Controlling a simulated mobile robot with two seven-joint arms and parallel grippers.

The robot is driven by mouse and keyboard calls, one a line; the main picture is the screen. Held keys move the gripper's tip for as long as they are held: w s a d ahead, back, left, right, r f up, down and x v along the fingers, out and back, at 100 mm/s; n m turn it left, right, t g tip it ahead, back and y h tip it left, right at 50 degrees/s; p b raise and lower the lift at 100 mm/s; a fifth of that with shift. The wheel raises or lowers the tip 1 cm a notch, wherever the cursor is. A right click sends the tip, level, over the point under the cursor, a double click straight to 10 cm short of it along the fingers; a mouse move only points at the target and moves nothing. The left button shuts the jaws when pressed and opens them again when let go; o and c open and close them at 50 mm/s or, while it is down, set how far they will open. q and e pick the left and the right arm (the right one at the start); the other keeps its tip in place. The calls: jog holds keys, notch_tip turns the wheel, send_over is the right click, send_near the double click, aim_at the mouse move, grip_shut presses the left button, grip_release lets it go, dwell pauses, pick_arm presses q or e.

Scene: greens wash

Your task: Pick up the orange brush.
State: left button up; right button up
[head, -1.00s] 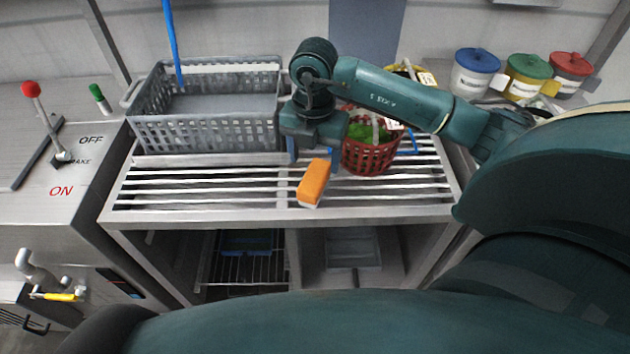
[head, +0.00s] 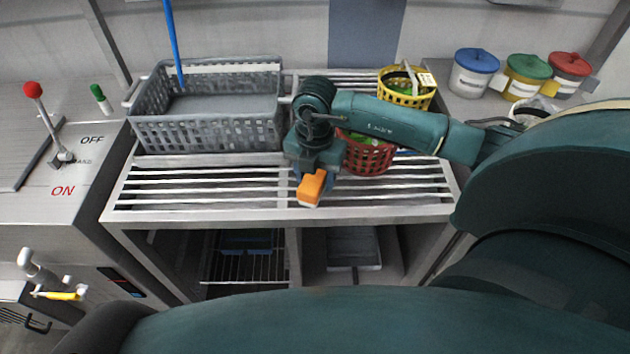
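The orange brush (head: 311,189) lies on the slatted metal rack near its front edge, with a pale underside showing at its near end. My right gripper (head: 313,180) points down over the far part of the brush and hides it. Its blue fingers show low on both sides of the brush. Whether they press on it or stand slightly apart, I cannot tell. My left gripper is not in view.
A grey crate (head: 208,133) stands left on the rack (head: 200,215). A red basket (head: 370,160) of greens is close right of my gripper, partly hidden by my arm. A yellow basket (head: 405,100) is behind. Lidded tubs (head: 475,75) stand back right.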

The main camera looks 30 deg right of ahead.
jog(key=c, duration=0.7)
